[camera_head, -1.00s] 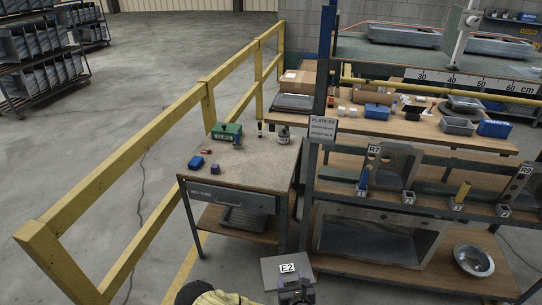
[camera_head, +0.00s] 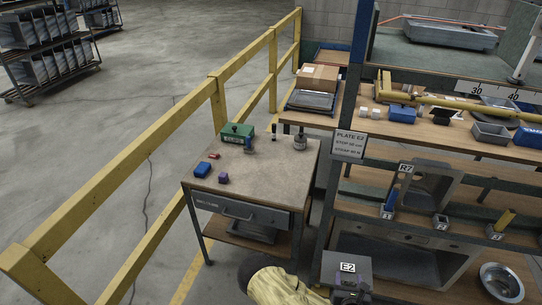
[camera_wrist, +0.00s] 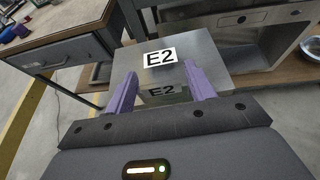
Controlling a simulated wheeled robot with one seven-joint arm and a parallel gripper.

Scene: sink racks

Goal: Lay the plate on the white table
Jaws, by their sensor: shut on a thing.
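A flat grey metal plate (camera_head: 331,268) marked E2 is at the bottom of the head view. My gripper (camera_head: 350,291) is shut on its near edge. In the wrist view the plate (camera_wrist: 212,52) lies between the purple fingers of my gripper (camera_wrist: 160,80) and extends away from them. The table (camera_head: 270,174) with a pale beige top and grey drawer stands left of and beyond the plate; no plainly white table shows. Its corner with the drawer also shows at upper left in the wrist view (camera_wrist: 65,50). The plate is apart from this table.
The tabletop holds a green box (camera_head: 237,132), blue block (camera_head: 202,169), purple block (camera_head: 223,178), red item (camera_head: 214,156) and dark jar (camera_head: 300,142); its front middle is bare. A rack with sinks (camera_head: 437,180) stands right. A yellow railing (camera_head: 140,155) runs along the left.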

